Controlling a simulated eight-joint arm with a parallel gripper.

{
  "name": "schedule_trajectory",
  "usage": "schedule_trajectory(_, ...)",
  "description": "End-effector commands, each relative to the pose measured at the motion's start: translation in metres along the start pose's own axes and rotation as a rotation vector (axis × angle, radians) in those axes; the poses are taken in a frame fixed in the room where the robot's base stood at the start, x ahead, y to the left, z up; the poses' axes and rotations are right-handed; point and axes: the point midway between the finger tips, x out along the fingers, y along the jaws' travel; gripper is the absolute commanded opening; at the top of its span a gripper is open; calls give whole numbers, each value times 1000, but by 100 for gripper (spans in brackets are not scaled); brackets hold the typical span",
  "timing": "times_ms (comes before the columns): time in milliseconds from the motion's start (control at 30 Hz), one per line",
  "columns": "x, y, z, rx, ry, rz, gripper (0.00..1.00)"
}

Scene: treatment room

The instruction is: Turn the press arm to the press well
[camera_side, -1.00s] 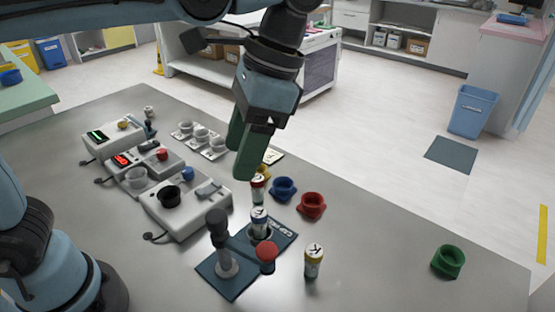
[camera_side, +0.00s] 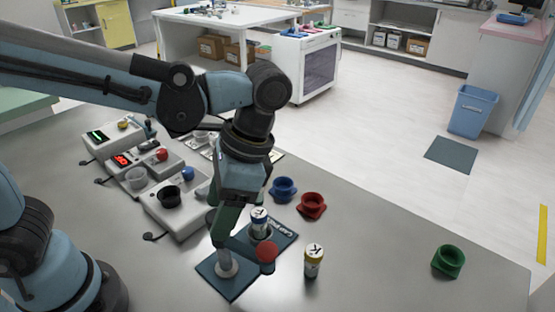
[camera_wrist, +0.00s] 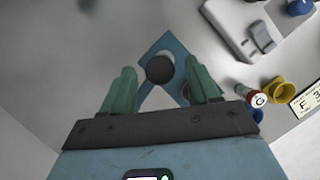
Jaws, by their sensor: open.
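The press stands on a blue base plate (camera_side: 207,272). A post with a dark knob rises from it; the post's foot (camera_side: 227,266) shows in the side view, and the round dark knob (camera_wrist: 160,69) shows in the wrist view. A red ball (camera_side: 266,254) sits to the right of the post, in front of the press well (camera_side: 263,233). A white and blue vial (camera_side: 259,217) stands upright in the well. My gripper (camera_side: 222,232) is open and points down over the post. In the wrist view its green fingers (camera_wrist: 160,88) stand on either side of the knob. Contact cannot be told.
Blue (camera_side: 283,188), red (camera_side: 312,204) and green (camera_side: 447,261) cups stand on the table. Grey devices (camera_side: 174,209) stand behind left. The right front of the table is mostly clear.

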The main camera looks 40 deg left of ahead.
Motion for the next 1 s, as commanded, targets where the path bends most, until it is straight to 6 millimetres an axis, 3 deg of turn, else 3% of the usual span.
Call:
schedule_trajectory(433,8,0,0,0,0,0,60)
schedule_trajectory(833,8,0,0,0,0,0,0)
schedule_trajectory(1000,8,0,0,-1,0,0,0)
